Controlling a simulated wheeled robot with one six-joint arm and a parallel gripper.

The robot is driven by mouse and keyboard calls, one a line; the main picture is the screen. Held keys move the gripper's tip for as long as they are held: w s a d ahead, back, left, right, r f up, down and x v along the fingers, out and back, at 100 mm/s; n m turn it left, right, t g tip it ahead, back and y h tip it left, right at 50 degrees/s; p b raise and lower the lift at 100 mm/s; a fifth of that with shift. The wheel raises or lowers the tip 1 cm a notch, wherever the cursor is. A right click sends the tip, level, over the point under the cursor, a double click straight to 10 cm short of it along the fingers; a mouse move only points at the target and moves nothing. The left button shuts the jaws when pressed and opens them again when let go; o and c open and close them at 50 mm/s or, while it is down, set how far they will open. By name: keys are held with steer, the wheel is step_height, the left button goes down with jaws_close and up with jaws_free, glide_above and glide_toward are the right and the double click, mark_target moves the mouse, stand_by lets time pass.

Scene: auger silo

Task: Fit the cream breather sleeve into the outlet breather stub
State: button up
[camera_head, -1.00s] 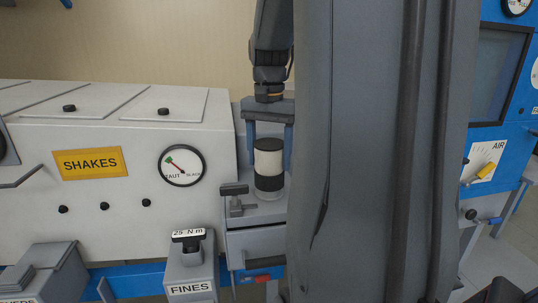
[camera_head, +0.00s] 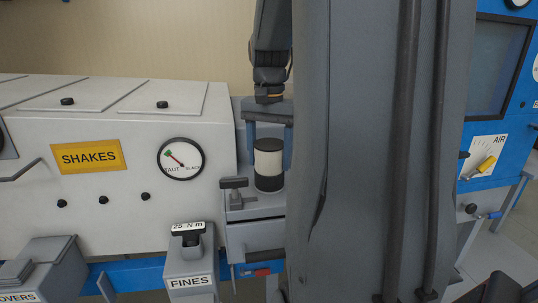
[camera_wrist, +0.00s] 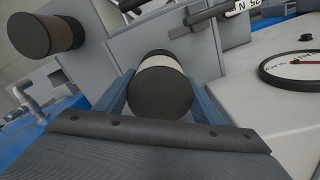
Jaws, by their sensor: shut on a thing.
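My gripper (camera_head: 268,150) points down with its blue fingers shut on a cream-banded cylinder, the breather sleeve (camera_head: 268,162). It has a dark top and a dark lower part. The sleeve stands upright at the grey ledge right of the white housing. In the wrist view my gripper (camera_wrist: 165,100) has a finger on each side of the sleeve (camera_wrist: 162,88), its dark end facing the camera. The outlet breather stub is not clearly visible; the sleeve's lower end and my arm cover that area. I cannot tell how far the sleeve is seated.
The white SHAKES housing (camera_head: 120,140) with a gauge (camera_head: 181,158) is further left. A FINES box (camera_head: 190,265) is below. A brown, dark-ended cylinder (camera_wrist: 45,36) shows in the wrist view.

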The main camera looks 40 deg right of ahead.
steer(key=shift+f, duration=0.2)
steer(key=o, duration=1.1)
steer(key=shift+r, duration=0.15)
step_height(320, 180, up, 8)
steer(key=shift+f+b, duration=0.15)
steer(key=shift+b, duration=0.85)
